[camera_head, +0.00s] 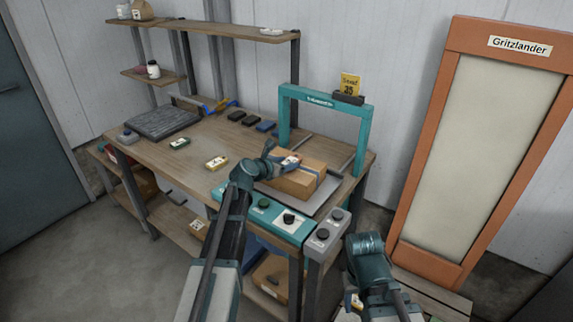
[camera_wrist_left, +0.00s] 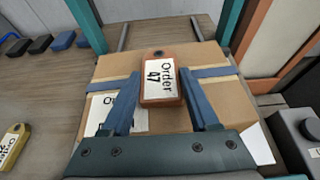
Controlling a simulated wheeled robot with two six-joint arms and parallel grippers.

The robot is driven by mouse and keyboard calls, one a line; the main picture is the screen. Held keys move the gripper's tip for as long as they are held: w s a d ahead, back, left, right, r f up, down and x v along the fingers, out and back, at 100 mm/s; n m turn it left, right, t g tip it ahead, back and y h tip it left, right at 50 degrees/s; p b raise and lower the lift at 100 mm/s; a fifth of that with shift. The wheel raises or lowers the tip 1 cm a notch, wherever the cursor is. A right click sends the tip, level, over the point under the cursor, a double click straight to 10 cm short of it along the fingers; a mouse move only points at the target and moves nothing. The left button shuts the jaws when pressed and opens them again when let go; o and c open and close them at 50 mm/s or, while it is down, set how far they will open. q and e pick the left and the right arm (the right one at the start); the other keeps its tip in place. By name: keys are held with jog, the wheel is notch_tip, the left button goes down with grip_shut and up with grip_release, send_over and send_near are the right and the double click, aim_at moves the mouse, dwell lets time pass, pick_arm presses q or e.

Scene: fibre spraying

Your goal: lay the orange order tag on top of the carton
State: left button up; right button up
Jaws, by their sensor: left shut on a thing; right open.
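The orange order tag (camera_wrist_left: 161,82), labelled "Order 47", is between the blue fingers of my left gripper (camera_wrist_left: 162,98), which is shut on it. The tag is over the brown carton (camera_wrist_left: 223,86); I cannot tell whether it touches the top. The carton also shows in the head view (camera_head: 307,182), with a blue strap and a white label, under the left gripper (camera_head: 287,160). My right gripper (camera_head: 366,246) is low at the right of the bench, away from the carton, open; its fingers are hard to make out.
The carton sits on a grey plate under a teal frame (camera_head: 367,125). A yellow tag (camera_head: 216,162) and a green tag (camera_head: 179,143) lie on the bench (camera_head: 150,160). Button boxes (camera_head: 289,219) line the front edge. An orange-framed panel (camera_head: 480,150) stands at the right.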

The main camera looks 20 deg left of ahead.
pick_arm(q)
jog(key=o, duration=1.3)
jog(key=shift+f, duration=0.1)
jog(key=shift+o, duration=0.2)
jog(key=shift+r+p, duration=0.3)
jog(key=shift+p, duration=0.05)
jog(key=p+v, duration=0.4)
jog(key=v, duration=0.8)
jog(key=shift+f, duration=0.2)
